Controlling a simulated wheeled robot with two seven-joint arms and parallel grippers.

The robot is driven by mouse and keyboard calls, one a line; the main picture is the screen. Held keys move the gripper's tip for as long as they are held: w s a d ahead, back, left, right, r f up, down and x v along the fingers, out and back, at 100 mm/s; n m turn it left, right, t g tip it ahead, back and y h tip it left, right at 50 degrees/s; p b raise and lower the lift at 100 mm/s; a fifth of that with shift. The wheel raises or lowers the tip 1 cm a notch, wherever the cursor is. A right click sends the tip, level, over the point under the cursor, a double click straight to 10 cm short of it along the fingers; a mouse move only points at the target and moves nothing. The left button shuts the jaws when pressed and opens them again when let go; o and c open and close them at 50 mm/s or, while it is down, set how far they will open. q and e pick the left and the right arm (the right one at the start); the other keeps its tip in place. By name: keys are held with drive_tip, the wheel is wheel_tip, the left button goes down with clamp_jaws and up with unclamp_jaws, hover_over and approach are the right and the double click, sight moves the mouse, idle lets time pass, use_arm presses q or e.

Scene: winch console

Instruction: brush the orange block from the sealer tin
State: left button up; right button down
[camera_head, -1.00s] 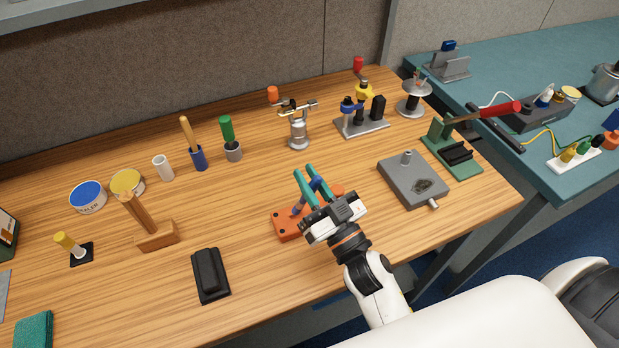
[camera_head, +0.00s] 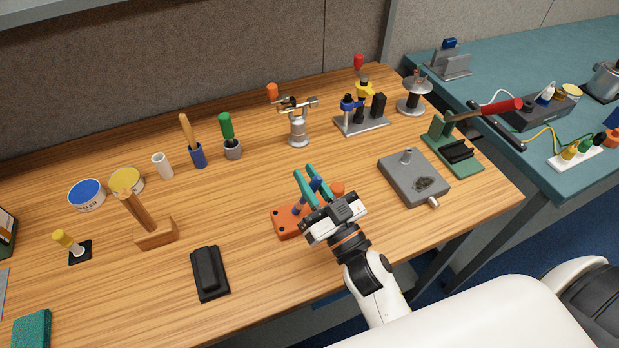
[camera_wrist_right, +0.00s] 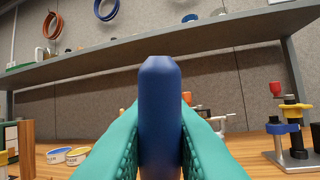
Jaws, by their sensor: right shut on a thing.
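The sealer tin (camera_head: 87,195) has a blue top and stands at the left of the wooden bench. It also shows small at the left in the right wrist view (camera_wrist_right: 59,155). The orange block (camera_head: 288,222) lies mid-bench, partly hidden by my right gripper. My right gripper (camera_head: 309,180) is over the block, its teal fingers shut on an upright blue handle (camera_wrist_right: 160,115). My left gripper is not in view.
A yellow-topped tin (camera_head: 127,182) stands beside the sealer tin. A wooden tool on a block (camera_head: 155,234) and a black pad (camera_head: 210,273) lie left of my gripper. A grey box (camera_head: 413,178) is to the right. Bare wood lies between.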

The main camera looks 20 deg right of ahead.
drive_tip(key=shift+f, duration=0.25)
drive_tip(key=shift+a, duration=0.1)
drive_tip(key=shift+s+a+r, duration=0.1)
drive_tip(key=shift+s+a, duration=0.15)
drive_tip(key=shift+a, duration=0.35)
drive_tip(key=shift+s+a, duration=0.25)
drive_tip(key=shift+a, duration=0.3)
drive_tip(key=shift+d, duration=0.1)
